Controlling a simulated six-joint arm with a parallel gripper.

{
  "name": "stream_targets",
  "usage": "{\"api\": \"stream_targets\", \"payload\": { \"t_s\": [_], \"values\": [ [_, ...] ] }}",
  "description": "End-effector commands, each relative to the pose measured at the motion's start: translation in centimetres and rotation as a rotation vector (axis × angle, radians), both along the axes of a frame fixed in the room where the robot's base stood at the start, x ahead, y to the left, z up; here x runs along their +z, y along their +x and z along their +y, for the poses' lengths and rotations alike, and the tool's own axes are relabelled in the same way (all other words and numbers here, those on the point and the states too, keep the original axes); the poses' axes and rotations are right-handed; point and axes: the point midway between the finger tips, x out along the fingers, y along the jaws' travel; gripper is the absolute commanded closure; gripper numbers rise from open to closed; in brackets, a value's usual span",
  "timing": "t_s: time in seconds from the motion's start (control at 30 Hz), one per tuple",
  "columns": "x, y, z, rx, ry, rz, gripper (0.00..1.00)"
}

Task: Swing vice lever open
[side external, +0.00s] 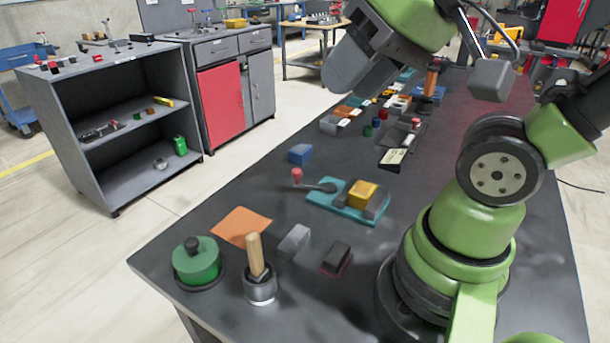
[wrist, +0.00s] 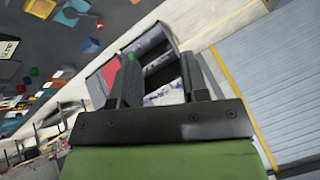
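The vice has a teal base (side external: 326,205) lying on the dark bench, with a yellow block (side external: 362,194) beside its grey jaw (side external: 377,206). Its dark lever ends in a red knob (side external: 297,174) at the left side of the base. In the wrist view the teal base (wrist: 70,17) and red knob (wrist: 99,25) show at the top left, well off to the side of the fingers. My gripper (wrist: 158,72) is open with nothing between its fingers. It is held above the bench, apart from the vice, and points towards the shelf unit. The fingertips cannot be made out clearly in the side view.
A blue block (side external: 300,154) sits just behind the knob. In front lie an orange sheet (side external: 240,225), a green lidded pot (side external: 196,264), a wooden-handled tool (side external: 256,258) and small blocks. Several parts crowd the back. A grey shelf unit (side external: 60,130) stands on the floor left.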

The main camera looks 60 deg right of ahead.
Motion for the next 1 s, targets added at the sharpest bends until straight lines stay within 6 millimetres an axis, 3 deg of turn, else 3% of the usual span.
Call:
{"api": "stream_targets", "payload": {
  "t_s": [0.27,0.47,0.6,0.8,1.0],
  "values": [
    [-0.8,7.4,-3.5,-0.042,-0.081,0.186,0.49],
    [-4.6,13.1,-7.8,-0.060,-0.125,0.342,0.49],
    [-8.9,16.0,-11.2,-0.064,-0.141,0.451,0.49],
    [-14.8,17.8,-14.9,-0.061,-0.145,0.567,0.49],
    [-17.4,18.1,-16.2,-0.056,-0.144,0.611,0.49]
  ]
}}
